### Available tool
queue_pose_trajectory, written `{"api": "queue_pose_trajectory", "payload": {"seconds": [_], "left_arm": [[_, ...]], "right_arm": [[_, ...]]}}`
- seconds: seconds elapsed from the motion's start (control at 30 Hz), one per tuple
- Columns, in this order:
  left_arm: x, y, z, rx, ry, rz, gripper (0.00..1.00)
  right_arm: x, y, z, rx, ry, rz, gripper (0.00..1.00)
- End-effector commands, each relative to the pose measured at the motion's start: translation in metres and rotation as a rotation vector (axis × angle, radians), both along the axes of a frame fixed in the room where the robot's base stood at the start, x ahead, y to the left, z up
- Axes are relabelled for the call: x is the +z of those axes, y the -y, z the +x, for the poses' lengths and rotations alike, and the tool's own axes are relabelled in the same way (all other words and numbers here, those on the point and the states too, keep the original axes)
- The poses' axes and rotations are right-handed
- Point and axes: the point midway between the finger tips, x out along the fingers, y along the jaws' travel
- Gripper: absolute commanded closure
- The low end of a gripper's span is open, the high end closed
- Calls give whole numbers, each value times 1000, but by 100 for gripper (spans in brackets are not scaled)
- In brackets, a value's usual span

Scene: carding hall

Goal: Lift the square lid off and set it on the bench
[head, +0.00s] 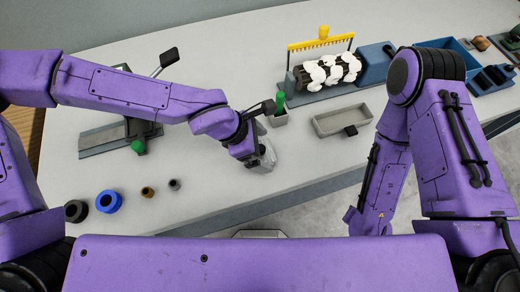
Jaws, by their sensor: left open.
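My left gripper (258,160) is open, low over the bench (310,165) near its front edge. A pale grey rounded shape (267,153) shows right at its fingers; I cannot tell whether they touch it. I cannot clearly make out a square lid; the left hand may hide it.
A blue ring (109,202), a black ring (76,211) and small brown and grey pieces lie at front left. A roller with white fluff (328,70) stands behind.

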Motion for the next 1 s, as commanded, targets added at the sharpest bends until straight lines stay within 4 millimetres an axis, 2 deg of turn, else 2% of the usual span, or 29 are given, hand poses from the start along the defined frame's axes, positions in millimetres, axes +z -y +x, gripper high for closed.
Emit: {"api": "queue_pose_trajectory", "payload": {"seconds": [0.1, 0.13, 0.2, 0.3, 0.67, 0.7, 0.73, 0.87, 0.93, 1.0], "left_arm": [[1, 0, 0, 0, 0, 0, 0], [1, 0, 0, 0, 0, 0, 3], [1, 0, 0, 0, 0, 0, 26], [1, 0, 0, -1, 0, 0, 54], [2, 0, 0, 0, 0, 0, 55], [3, 0, 0, 0, 0, -1, 60], [5, 0, 0, 0, 1, -1, 61], [19, 0, 1, 1, 3, -3, 61], [33, 0, 2, 2, 5, -3, 61], [49, -11, -6, 3, 4, -5, 61]], "right_arm": [[0, 0, 0, 0, 0, 0, 57], [0, 0, 0, 0, 0, 0, 57], [0, 0, 0, 0, 0, 0, 57], [0, 0, 0, 0, 0, 0, 57], [0, 0, 0, 0, 0, 0, 57], [0, 0, 0, 0, 0, 0, 57], [0, 0, 0, 0, 0, 0, 57], [-2, 0, 0, 0, 0, 0, 57], [-4, 0, 0, 0, 0, 0, 57], [-2, 0, 0, 0, 0, 0, 57]]}}
